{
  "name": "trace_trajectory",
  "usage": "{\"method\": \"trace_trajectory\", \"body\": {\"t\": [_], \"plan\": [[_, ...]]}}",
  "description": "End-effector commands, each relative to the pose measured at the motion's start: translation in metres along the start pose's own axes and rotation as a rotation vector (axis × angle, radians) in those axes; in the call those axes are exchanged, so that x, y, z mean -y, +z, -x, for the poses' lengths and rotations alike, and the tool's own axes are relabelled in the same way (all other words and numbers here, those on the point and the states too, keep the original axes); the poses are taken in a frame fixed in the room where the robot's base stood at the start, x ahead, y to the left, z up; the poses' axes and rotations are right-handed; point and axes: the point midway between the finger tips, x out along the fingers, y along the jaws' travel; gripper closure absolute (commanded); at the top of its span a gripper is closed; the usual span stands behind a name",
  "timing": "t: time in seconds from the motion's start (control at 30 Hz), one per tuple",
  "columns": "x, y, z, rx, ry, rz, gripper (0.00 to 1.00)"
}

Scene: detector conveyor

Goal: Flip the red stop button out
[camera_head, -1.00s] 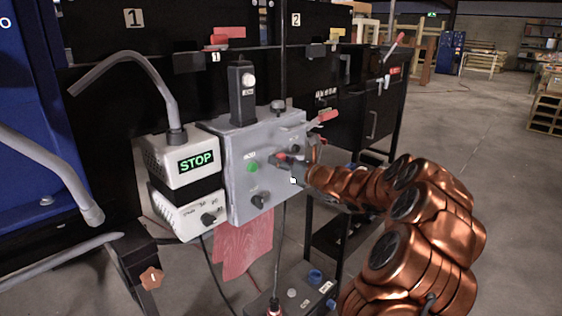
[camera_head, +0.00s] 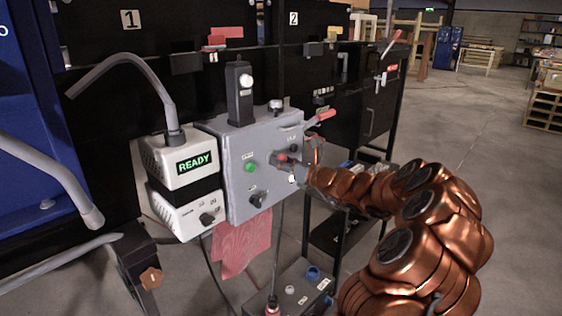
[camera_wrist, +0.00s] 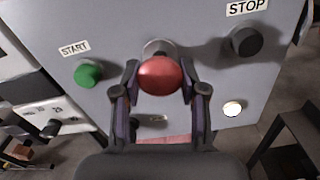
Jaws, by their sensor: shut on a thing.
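The red stop button (camera_wrist: 161,76) sticks out from the face of the grey control box (camera_head: 230,180). In the wrist view my gripper (camera_wrist: 160,88) has one finger on each side of the red button and is shut on it. In the head view my gripper (camera_head: 290,168) is at the right part of the box face and partly hides the red button (camera_head: 283,157). The display (camera_head: 195,162) on the white unit left of the box reads READY in green letters.
A green START button (camera_wrist: 88,73) and a black knob (camera_wrist: 246,41) by the STOP label flank the red button. A red-handled lever (camera_head: 322,116) sticks out at the box's upper right. A red cloth (camera_head: 242,245) hangs below. Open floor lies right.

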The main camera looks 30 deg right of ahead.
Motion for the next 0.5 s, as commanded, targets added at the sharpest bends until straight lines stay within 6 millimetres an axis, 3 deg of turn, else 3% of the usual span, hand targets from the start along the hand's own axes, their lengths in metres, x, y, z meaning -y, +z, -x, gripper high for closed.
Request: {"method": "trace_trajectory", "body": {"t": [0.03,0.07,0.3,0.5], "plan": [[0.0020,-0.0030,0.0014,-0.005,-0.003,-0.001,1.00],[0.0020,-0.0030,0.0014,-0.005,-0.003,-0.001,0.56],[0.0001,-0.0023,0.0001,-0.003,0.000,0.000,0.32],[0.0006,-0.0015,0.0003,-0.002,0.000,0.000,0.32]]}}
